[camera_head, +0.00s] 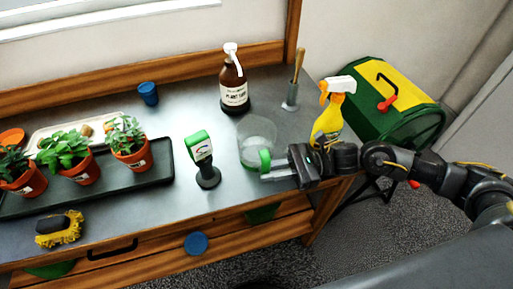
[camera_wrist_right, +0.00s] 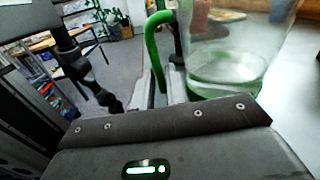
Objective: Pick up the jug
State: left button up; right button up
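The jug (camera_head: 257,130) is clear with a green handle and stands upright on the grey tabletop, right of centre. Its clear body (camera_wrist_right: 235,65) fills the upper right of the right wrist view, with the green handle (camera_wrist_right: 153,50) beside it. My right gripper (camera_head: 270,168) reaches in from the right at the handle. In the wrist view the handle comes down between its two fingers (camera_wrist_right: 161,88), which stand apart with a narrow gap. I see no clear grip on the handle. My left gripper is not in view.
A green scanner-like device (camera_head: 201,150) on a black stand is left of the jug. A brown bottle (camera_head: 234,85) stands behind it. A yellow spray bottle (camera_head: 329,118) and a holder (camera_head: 291,95) are near the right edge. Potted plants (camera_head: 75,170) fill the left.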

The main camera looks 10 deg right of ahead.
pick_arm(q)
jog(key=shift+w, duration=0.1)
pick_arm(e)
grip_shut()
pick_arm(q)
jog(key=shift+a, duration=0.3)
pick_arm(e)
jog(key=shift+r, duration=0.1)
jog(key=shift+r, duration=0.15)
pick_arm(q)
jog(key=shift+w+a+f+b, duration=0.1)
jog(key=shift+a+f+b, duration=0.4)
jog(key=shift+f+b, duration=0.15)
pick_arm(e)
notch_tip(320, 180, up, 10)
jog(key=shift+f, duration=0.2)
jog(key=shift+a, duration=0.1)
